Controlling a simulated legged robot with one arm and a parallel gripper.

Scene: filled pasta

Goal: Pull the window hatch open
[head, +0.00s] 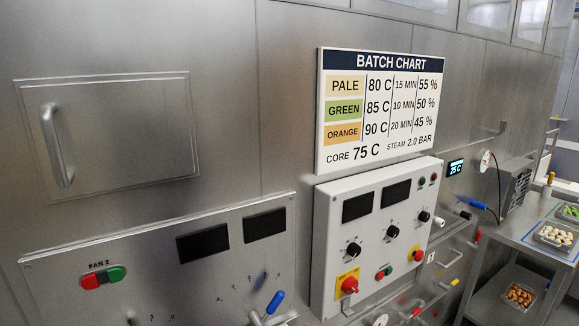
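A flat rectangular steel hatch (125,135) is set in the metal wall at the upper left. It looks flush with the wall and shut. No glass pane shows in it. A vertical bar handle (57,146) stands out on the hatch's left side. Nothing touches the handle. My gripper is not in view.
A batch chart (380,110) hangs above a control box (375,235) that juts from the wall. A blue-handled lever (274,303) sticks out at the bottom. A steel table (510,232) with trays stands right.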

